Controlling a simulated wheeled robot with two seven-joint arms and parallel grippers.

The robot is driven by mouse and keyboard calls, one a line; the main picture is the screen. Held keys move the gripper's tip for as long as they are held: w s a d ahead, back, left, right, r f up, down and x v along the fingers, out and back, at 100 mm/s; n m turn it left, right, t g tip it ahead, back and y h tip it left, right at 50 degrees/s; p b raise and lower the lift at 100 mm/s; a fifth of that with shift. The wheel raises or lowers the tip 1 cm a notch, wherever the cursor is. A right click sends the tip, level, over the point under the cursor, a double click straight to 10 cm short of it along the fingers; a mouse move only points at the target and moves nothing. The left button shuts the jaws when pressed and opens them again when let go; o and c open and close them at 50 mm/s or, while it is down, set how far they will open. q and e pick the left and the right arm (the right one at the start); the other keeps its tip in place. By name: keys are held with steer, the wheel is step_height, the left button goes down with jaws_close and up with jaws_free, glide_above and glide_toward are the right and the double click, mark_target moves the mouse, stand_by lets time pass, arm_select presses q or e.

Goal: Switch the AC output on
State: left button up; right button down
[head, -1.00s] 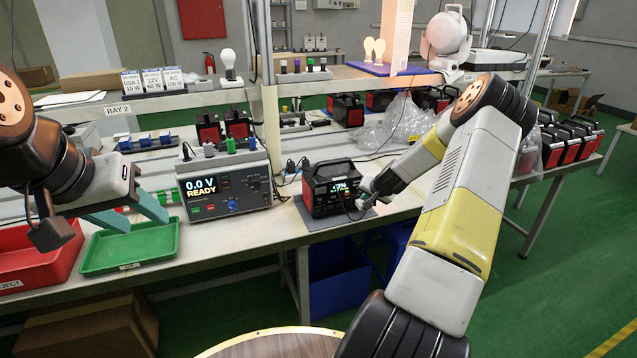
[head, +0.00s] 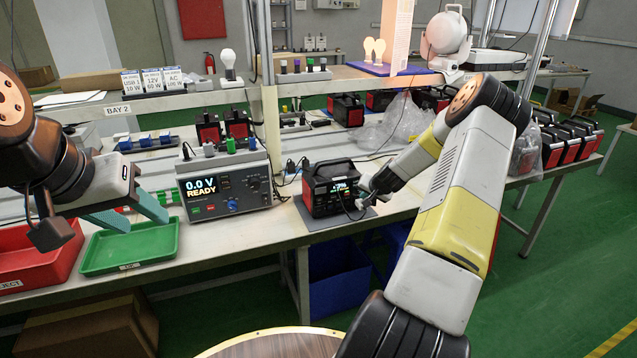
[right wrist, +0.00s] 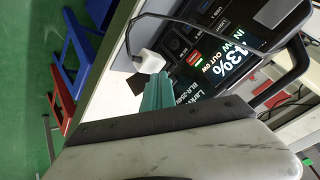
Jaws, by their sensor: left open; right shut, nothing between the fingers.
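The power station (head: 326,190), a black box with red trim and a lit display, stands on a dark mat on the bench. In the right wrist view its display (right wrist: 228,58) reads 13%, with small buttons beside it. A white plug (right wrist: 147,63) with a cable sits at its front panel. My right gripper (head: 364,199) is at the right part of the station's front; its shut teal fingers (right wrist: 155,92) point at the panel near the plug. Whether they touch cannot be told. My left gripper (head: 138,214) is open and empty above the green tray.
The green tray (head: 131,268) and a red tray (head: 40,278) lie at the bench's left front. A tester (head: 226,188) reading "0.0 V READY" stands left of the station. A blue bin (head: 340,275) is below the bench. More stations (head: 566,143) stand at the right.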

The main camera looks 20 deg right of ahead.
steer(key=shift+w, duration=0.4)
stand_by(0.3)
steer(key=shift+s, duration=0.85)
steer(key=s, duration=0.6)
steer(key=shift+d, duration=0.2)
